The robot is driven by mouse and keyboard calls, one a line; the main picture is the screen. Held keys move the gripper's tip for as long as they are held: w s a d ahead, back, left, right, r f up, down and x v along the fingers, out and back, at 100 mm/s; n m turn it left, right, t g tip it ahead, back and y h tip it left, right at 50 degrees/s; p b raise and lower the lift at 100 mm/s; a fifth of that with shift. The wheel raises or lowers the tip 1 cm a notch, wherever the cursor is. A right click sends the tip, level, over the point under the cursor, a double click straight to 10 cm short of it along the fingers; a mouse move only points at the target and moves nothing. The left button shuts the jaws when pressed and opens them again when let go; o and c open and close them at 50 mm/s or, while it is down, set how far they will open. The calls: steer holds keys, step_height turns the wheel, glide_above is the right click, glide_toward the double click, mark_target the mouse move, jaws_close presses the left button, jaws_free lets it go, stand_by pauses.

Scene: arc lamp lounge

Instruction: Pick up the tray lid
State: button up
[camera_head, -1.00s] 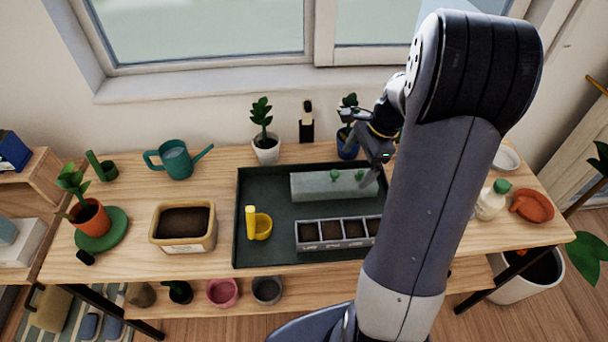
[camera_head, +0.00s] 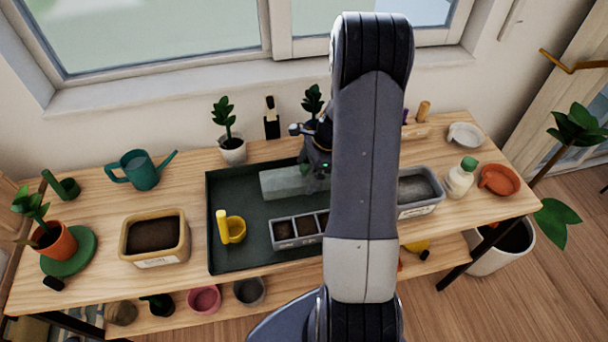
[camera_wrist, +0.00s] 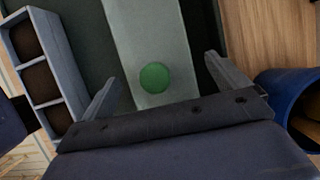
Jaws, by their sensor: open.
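The tray lid (camera_head: 285,183) is a pale, translucent grey block lying on the dark green tray (camera_head: 222,190), toward its back. In the wrist view the lid (camera_wrist: 150,40) runs up the picture, with one round green knob (camera_wrist: 155,78) on top. My gripper (camera_head: 318,165) is over the right part of the lid in the head view. In the wrist view my gripper (camera_wrist: 162,70) is open and empty, with a finger on each side of the lid and the knob between them. My arm hides the lid's right end in the head view.
The seed tray with soil cells (camera_head: 285,232) lies in front of the lid. A yellow scoop (camera_head: 235,232) is at the tray's left. A blue pot (camera_wrist: 285,95) stands close beside my right finger in the wrist view.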

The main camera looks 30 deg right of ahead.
steer(key=shift+x, duration=1.2)
steer(key=shift+c, duration=0.5)
steer(key=c, duration=1)
steer(key=shift+r, duration=0.15)
